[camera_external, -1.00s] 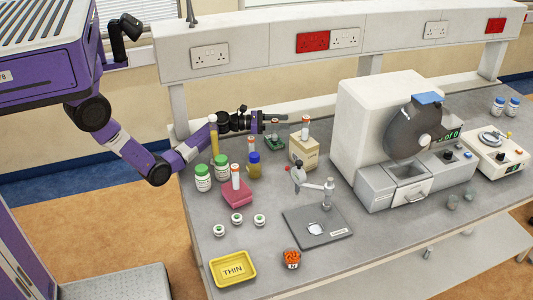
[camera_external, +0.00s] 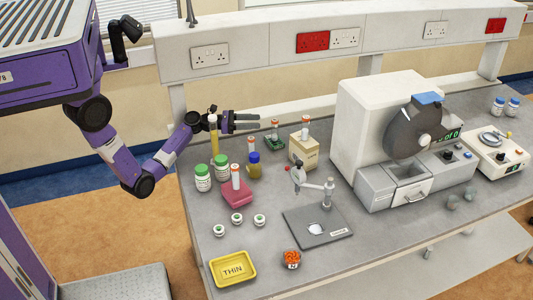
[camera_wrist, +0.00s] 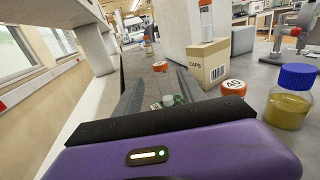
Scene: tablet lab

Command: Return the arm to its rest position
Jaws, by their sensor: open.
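My purple arm reaches in from the left in the external view. My gripper (camera_external: 258,121) is open and empty above the back left of the grey bench (camera_external: 265,270). It points right and has nothing between its fingers. In the wrist view my gripper (camera_wrist: 163,92) points along the back of the bench, with its dark fingers apart. A green rack with an orange-capped tube (camera_external: 275,138) stands on the bench just beyond the fingertips.
A tall yellow tube (camera_external: 213,135), green-lidded jars (camera_external: 203,178) and a blue-capped jar (camera_external: 254,166) stand close to my wrist and forearm. A CAPS box (camera_external: 304,150) stands right of the gripper. A white machine (camera_external: 360,125) fills the back middle. The wall rail (camera_external: 270,60) runs behind.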

